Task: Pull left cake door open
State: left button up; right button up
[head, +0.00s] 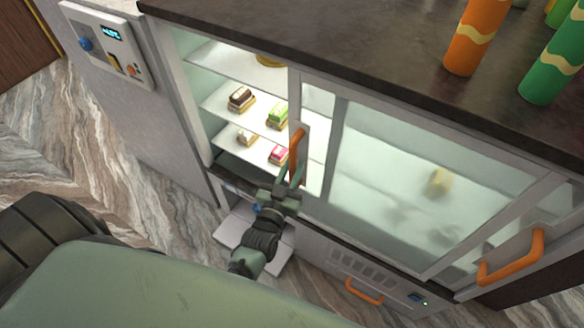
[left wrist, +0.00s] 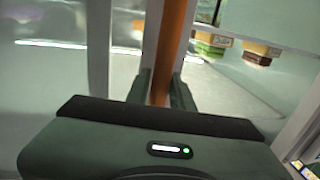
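The left cake door is part of a glass-fronted display case. Its upright orange handle (head: 297,143) is at the middle of the case in the head view. My left gripper (head: 289,178) is at the lower part of this handle. In the left wrist view the orange handle (left wrist: 171,45) runs between the two fingers (left wrist: 161,92), which appear closed against it. Left of the handle, small cakes (head: 240,98) on white shelves show clearly. To the right is a hazy glass pane (head: 400,180). My right gripper is not in view.
Another orange handle (head: 510,258) is at the right of the case, and a low one (head: 363,291) is on the lower panel. Orange (head: 474,38) and green (head: 553,65) cylinders stand on the dark countertop (head: 330,35). A control panel (head: 108,45) is at upper left.

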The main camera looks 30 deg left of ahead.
pick_arm(q)
jog(key=shift+o, duration=1.1)
jog(key=s+d+b, duration=0.1)
jog(key=s, duration=0.6)
jog(key=shift+s, duration=0.35)
